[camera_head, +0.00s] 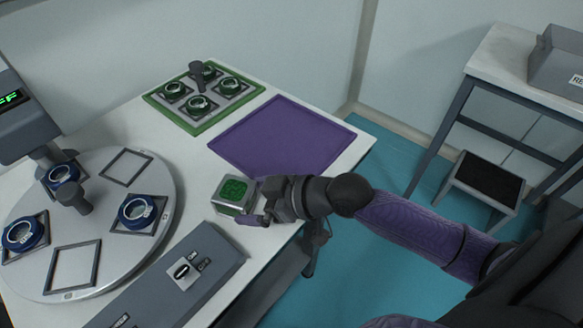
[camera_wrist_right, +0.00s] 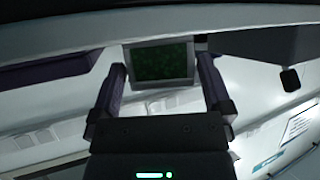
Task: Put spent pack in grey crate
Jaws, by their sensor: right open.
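The pack, a small grey block with a green patterned top (camera_head: 231,191), sits on the white table near its front edge. It also shows in the right wrist view (camera_wrist_right: 160,62), between the two finger tips. My right gripper (camera_head: 254,203) is open, with one finger on either side of the pack's near end. I cannot tell whether the fingers touch it. The grey crate (camera_head: 555,72) stands on a side table at the upper right, cut off by the picture's edge, with a white label partly showing. My left gripper is not in view.
A purple mat (camera_head: 282,136) and a green-edged tray (camera_head: 205,121) with several round parts lie behind the pack. A round turntable (camera_head: 98,176) and a grey control box (camera_head: 170,283) are at the left. A step stool (camera_head: 485,180) stands by the side table (camera_head: 495,66).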

